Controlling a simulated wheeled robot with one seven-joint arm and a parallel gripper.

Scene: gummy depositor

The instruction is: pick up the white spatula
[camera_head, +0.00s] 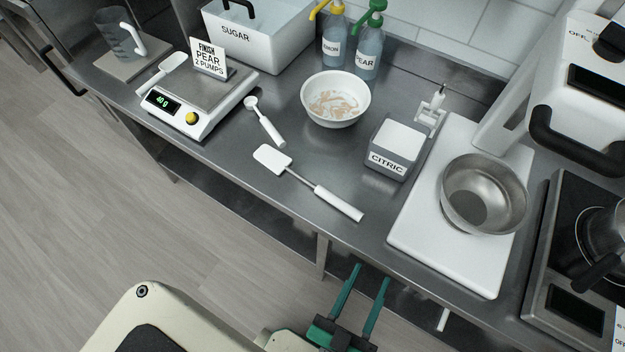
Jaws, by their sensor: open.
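The white spatula (338,202) lies flat on the steel counter (300,240) near its front edge. Its flat head (272,158) points up and left, and its thick white handle points down and right toward the edge. A thin grey shaft joins the two. My gripper (361,285) shows at the bottom of the head view, with two green fingers spread apart and nothing between them. It is in front of the counter edge, below the spatula handle in the picture, and apart from it.
A white spoon (265,124), a scale (197,100), a white bowl (336,98) and a citric box (392,156) stand around the spatula. A white platform (430,245) with a metal bowl (483,195) is to the right. Counter space beside the spatula is clear.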

